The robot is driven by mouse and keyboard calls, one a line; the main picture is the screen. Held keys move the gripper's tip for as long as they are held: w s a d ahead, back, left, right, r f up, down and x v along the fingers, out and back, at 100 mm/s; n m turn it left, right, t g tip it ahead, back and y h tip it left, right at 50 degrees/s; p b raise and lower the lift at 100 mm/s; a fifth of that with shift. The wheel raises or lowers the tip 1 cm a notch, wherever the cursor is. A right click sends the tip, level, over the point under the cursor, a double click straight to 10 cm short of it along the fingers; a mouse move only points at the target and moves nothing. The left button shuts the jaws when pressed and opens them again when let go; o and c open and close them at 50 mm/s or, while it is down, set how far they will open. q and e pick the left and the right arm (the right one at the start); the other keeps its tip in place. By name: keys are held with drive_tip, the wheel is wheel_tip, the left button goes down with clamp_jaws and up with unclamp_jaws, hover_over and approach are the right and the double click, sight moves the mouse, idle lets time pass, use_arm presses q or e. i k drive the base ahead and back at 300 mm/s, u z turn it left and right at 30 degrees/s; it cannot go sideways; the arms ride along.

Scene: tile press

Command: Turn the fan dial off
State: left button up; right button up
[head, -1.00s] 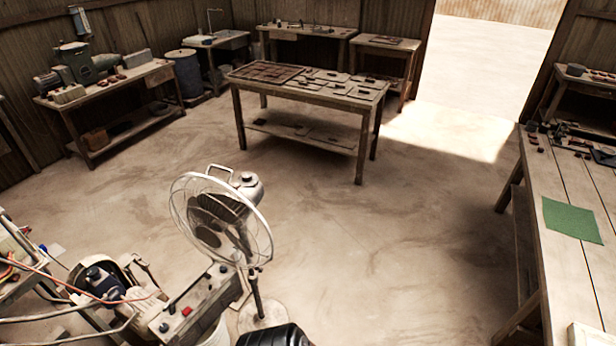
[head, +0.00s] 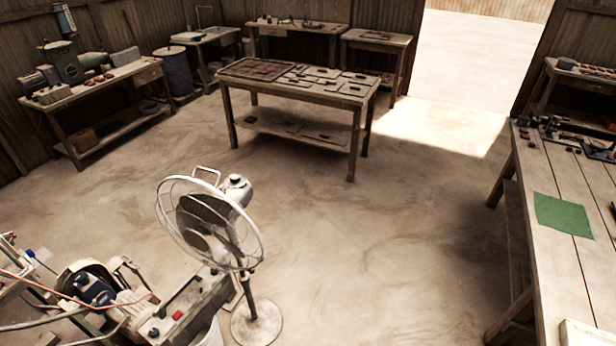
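A white pedestal fan (head: 209,222) with a wire cage stands on a round base (head: 257,322) at the lower left of the head view. A small dark knob sits on top of its pale motor housing (head: 236,188); it may be the dial, but its setting is too small to read. Neither of my grippers is in view.
A control box with a red button (head: 177,315) and a motor (head: 92,287) with cables stand left of the fan. A wooden table with tiles (head: 300,92) is beyond it. A workbench with a green cloth (head: 563,215) is at right. The floor between (head: 370,240) is open.

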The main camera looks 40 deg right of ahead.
sight(234, 178)
drive_tip(key=z, duration=0.5)
drive_tip(key=i, duration=1)
drive_tip(key=z, duration=0.05)
